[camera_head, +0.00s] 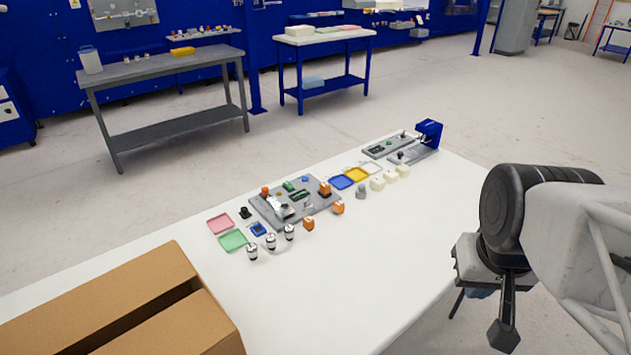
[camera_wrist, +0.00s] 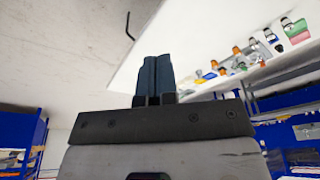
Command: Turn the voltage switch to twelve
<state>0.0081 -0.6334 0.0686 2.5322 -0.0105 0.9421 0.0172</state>
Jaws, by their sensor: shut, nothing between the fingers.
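The voltage switch cannot be told for certain at this size. Two small grey panels stand at the table's far right end. One panel (camera_head: 378,151) has a green part and a small dark knob (camera_head: 403,135). The nearer panel (camera_head: 422,155) has a dark knob (camera_head: 400,154) and a blue upright device (camera_head: 429,133). A larger grey board (camera_head: 268,213) with orange, green and dark parts lies mid-table. My gripper (camera_wrist: 156,76) has its dark blue fingers together and empty in the wrist view. My arm is at the right of the head view, well apart from the panels.
The white table (camera_head: 340,285) is bare at its near right. Coloured trays, such as a yellow one (camera_head: 356,174), white blocks (camera_head: 390,177), orange parts (camera_head: 308,224) and several small cylinders (camera_head: 271,241) lie around the board. A cardboard box (camera_head: 115,300) stands at the near left.

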